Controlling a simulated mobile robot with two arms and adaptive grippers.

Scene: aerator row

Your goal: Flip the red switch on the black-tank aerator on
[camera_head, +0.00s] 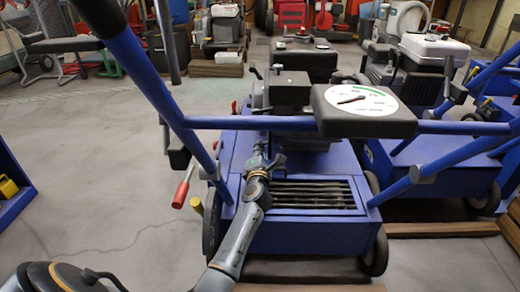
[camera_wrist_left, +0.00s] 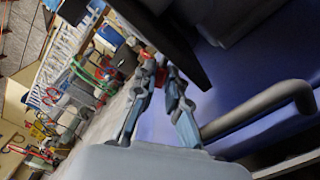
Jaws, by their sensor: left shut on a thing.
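The aerator in front of me has a blue body (camera_head: 305,236) and a blue handle frame. A dark engine with a black tank (camera_head: 288,82) sits on its deck. My left gripper (camera_head: 264,155) reaches in under the handle bar to the left side of the engine. In the left wrist view its two fingers (camera_wrist_left: 161,76) are close together beside a dark engine part. My right gripper is not in view.
A gauge box (camera_head: 360,108) hangs on the handle bar right of my arm. A red-gripped lever (camera_head: 183,187) and a yellow knob (camera_head: 196,205) stick out at the left. A white-tank aerator (camera_head: 434,50) stands at right.

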